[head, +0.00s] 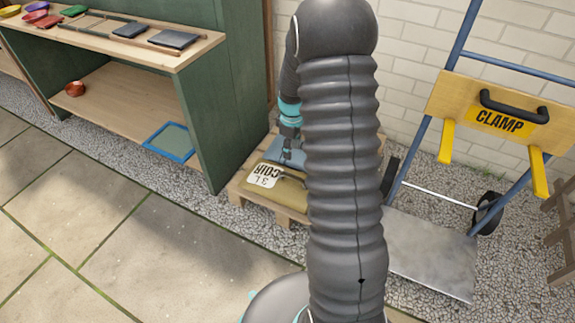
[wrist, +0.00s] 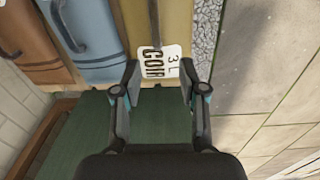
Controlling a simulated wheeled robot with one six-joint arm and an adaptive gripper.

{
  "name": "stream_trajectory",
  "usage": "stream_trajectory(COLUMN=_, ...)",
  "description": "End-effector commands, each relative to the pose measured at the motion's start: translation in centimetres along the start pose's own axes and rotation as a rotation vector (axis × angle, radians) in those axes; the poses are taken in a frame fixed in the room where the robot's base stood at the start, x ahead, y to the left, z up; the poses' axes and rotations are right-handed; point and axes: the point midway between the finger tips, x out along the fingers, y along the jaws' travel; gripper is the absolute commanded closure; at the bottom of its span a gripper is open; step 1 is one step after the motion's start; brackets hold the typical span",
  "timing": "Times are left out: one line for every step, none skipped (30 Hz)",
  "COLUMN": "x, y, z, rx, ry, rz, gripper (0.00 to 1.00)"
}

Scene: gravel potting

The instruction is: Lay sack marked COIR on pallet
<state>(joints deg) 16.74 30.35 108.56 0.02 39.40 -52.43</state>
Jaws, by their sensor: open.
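The tan sack marked COIR (head: 268,191) lies flat on the front part of the wooden pallet (head: 238,198), beside the green bench side. Its white label reads COIR and 3 L, and a dark strap handle runs over it. My gripper (head: 290,156) is at its rear edge, partly hidden by my arm. In the wrist view the sack (wrist: 140,22) is ahead of my gripper (wrist: 159,68), with the label in line with the gap between the open fingers. No finger closes on the handle. Whether the fingers touch the sack, I cannot tell.
A blue-grey sack (wrist: 88,40) and a brown sack (wrist: 30,35) lie beside the tan one. Paving at the front left is clear.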

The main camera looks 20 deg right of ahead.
Motion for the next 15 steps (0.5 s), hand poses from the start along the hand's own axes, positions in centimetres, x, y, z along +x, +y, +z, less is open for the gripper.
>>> stream_trajectory(x=-2.1, y=-0.7, z=-0.2, rx=0.016, ry=0.014, rz=0.017, gripper=0.58)
stream_trajectory(x=-3.2, y=-1.2, z=-0.2, rx=0.03, ry=0.022, rz=0.025, gripper=0.58)
stream_trajectory(x=-4.8, y=-2.0, z=-0.3, rx=0.049, ry=0.032, rz=0.035, gripper=0.58)
stream_trajectory(x=-6.0, y=-2.6, z=-0.3, rx=0.064, ry=0.04, rz=0.044, gripper=0.58)
stream_trajectory(x=-7.1, y=-3.3, z=-0.2, rx=0.08, ry=0.049, rz=0.052, gripper=0.58)
stream_trajectory(x=-8.6, y=-4.1, z=-0.1, rx=0.101, ry=0.061, rz=0.062, gripper=0.58)
stream_trajectory(x=-9.6, y=-4.8, z=0.0, rx=0.116, ry=0.069, rz=0.069, gripper=0.58)
stream_trajectory(x=-10.6, y=-5.5, z=0.1, rx=0.131, ry=0.079, rz=0.076, gripper=0.58)
stream_trajectory(x=-11.9, y=-6.4, z=0.3, rx=0.151, ry=0.091, rz=0.084, gripper=0.58)
stream_trajectory(x=-12.9, y=-7.1, z=0.5, rx=0.166, ry=0.101, rz=0.091, gripper=0.58)
stream_trajectory(x=-13.8, y=-7.8, z=0.7, rx=0.182, ry=0.111, rz=0.096, gripper=0.58)
stream_trajectory(x=-15.0, y=-8.8, z=1.0, rx=0.202, ry=0.124, rz=0.104, gripper=0.58)
stream_trajectory(x=-15.8, y=-9.5, z=1.3, rx=0.217, ry=0.134, rz=0.109, gripper=0.58)
stream_trajectory(x=-16.6, y=-10.2, z=1.6, rx=0.232, ry=0.144, rz=0.114, gripper=0.58)
stream_trajectory(x=-17.7, y=-11.2, z=1.9, rx=0.252, ry=0.159, rz=0.12, gripper=0.58)
